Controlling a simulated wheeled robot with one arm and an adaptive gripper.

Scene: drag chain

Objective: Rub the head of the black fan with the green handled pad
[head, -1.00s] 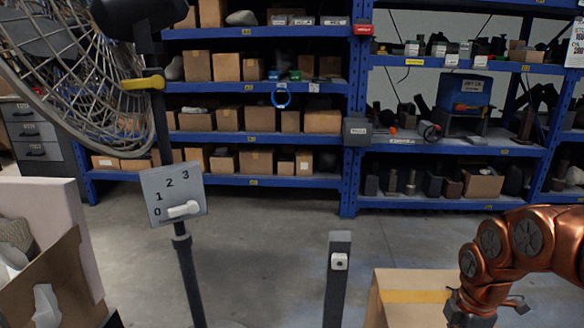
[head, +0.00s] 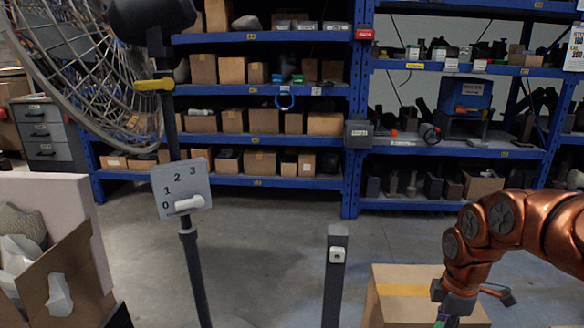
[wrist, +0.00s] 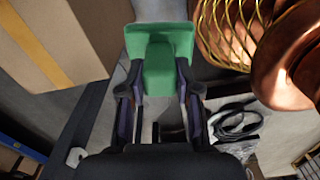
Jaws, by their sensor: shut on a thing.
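The black fan stands at the left of the head view, with a large wire cage (head: 88,92) and a black head (head: 150,12) behind it on a dark pole. My gripper (head: 440,322) is low at the right of the head view, far from the fan and partly cut off by the lower edge. In the wrist view my gripper (wrist: 160,88) is shut on the green handled pad (wrist: 160,48), with a finger on each side of its green block. The pad's rubbing face cannot be made out.
A control plate (head: 181,188) with a white knob is on the fan pole. A dark post (head: 335,285) with a white button stands between fan and arm. A taped cardboard box (head: 395,312) is beside my gripper. An open carton (head: 70,265) is at lower left. Blue shelves (head: 262,182) line the back.

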